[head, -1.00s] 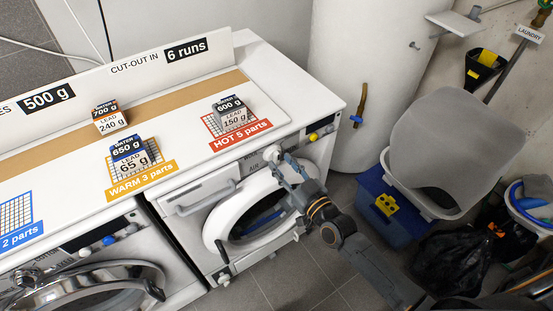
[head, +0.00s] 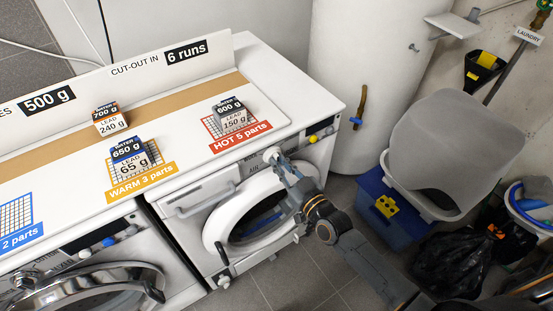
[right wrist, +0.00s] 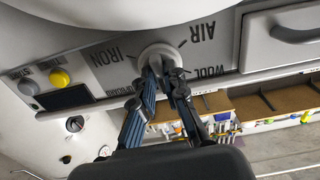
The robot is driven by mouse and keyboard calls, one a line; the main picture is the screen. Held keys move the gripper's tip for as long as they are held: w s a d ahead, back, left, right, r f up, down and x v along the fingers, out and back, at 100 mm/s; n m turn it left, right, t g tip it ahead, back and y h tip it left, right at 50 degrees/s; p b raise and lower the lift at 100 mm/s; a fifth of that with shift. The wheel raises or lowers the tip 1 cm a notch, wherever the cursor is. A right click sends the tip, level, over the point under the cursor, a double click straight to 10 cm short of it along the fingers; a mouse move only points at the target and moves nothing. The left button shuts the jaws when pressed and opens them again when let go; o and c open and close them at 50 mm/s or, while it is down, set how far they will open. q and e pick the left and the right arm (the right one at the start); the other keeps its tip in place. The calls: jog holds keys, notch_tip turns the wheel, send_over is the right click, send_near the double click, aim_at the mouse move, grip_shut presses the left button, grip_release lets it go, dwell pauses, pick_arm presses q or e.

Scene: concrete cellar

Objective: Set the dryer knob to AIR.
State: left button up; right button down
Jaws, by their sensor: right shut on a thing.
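The dryer knob (head: 271,153) is a round pale dial on the front panel of the right-hand white machine (head: 196,186). In the right wrist view the knob (right wrist: 161,53) has dark labels around it: IRON (right wrist: 104,55), AIR (right wrist: 202,33), WOOL (right wrist: 208,71) and part of CUPBOARD. My right gripper (right wrist: 163,68) is shut on the knob, its two fingers at either side of it. In the head view the right gripper (head: 280,163) reaches the panel from the lower right. The knob's pointer is hidden, so its setting cannot be told. My left gripper is not in view.
Lead blocks (head: 231,117) stand on the white top. A blue crate (head: 392,219) and a grey-lidded bin (head: 445,135) stand at the right.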

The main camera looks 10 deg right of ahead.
jog(key=shift+r+n+p, duration=0.15)
jog(key=shift+n+p, duration=0.35)
jog(key=shift+n, duration=1.5)
jog(key=shift+n+p, duration=0.65)
jog(key=shift+n, duration=0.35)
jog(key=n, duration=0.2)
jog(key=shift+n, duration=0.3)
jog(key=n+p, duration=0.1)
jog(key=n, duration=0.1)
jog(key=shift+n, duration=1.3)
